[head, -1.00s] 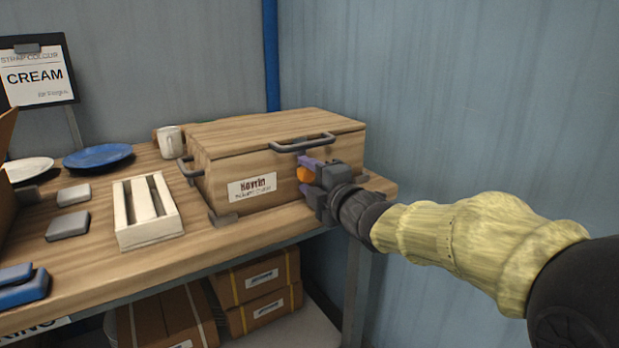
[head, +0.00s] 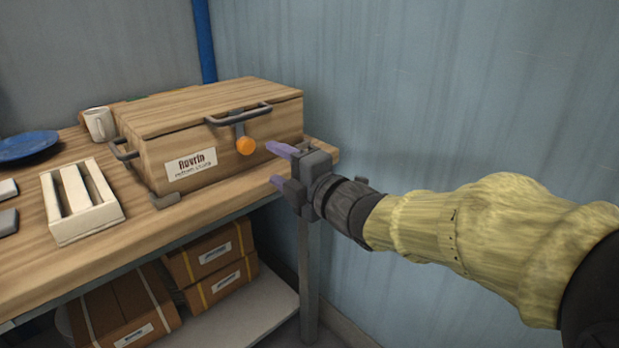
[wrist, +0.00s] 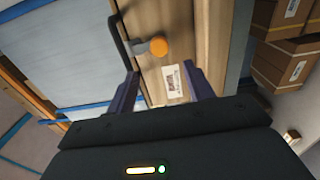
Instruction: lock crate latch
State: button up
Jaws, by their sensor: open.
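The wooden crate (head: 215,150) stands on the wooden bench with its lid (head: 205,102) down. On its front, the latch is a grey arm with an orange round knob (head: 245,146), hanging below the lid's dark handle (head: 238,115). The knob also shows in the wrist view (wrist: 158,47), beyond my fingertips. My gripper (head: 277,165) is open and empty, in front of the crate and to the right of the knob, apart from it. Its purple fingers also show in the wrist view (wrist: 160,82). The latch's catch is not clear.
A white slatted rack (head: 100,220), a white mug (head: 99,124) and a blue plate (head: 28,146) stand on the bench left of the crate. Cardboard boxes (head: 212,262) sit on the shelf below. The blue wall (head: 420,90) is close on the right.

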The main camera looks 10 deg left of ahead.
jog(key=p+v, duration=0.1)
jog(key=v, duration=0.6)
jog(key=shift+s+d, duration=0.2)
jog(key=shift+w, duration=0.1)
jog(key=w+d+f+m+h+p, duration=0.1)
jog(key=w+d+f+m+h, duration=0.3)
jog(key=d+f+m+h, duration=0.85)
jog(key=s+d+f+m+g+h+p, duration=0.1)
jog(key=s+d+f+m+g, duration=0.3)
jog(key=s+f+m+g, duration=0.25)
jog(key=s+d+f+m+g+p, duration=0.1)
jog(key=s+d+f+m+g, duration=0.3)
jog(key=s+m, duration=0.4)
notch_tip(320, 180, up, 36)
jog(key=w+m+t+p, duration=0.1)
jog(key=p, duration=3.6)
jog(key=shift+w, duration=0.25)
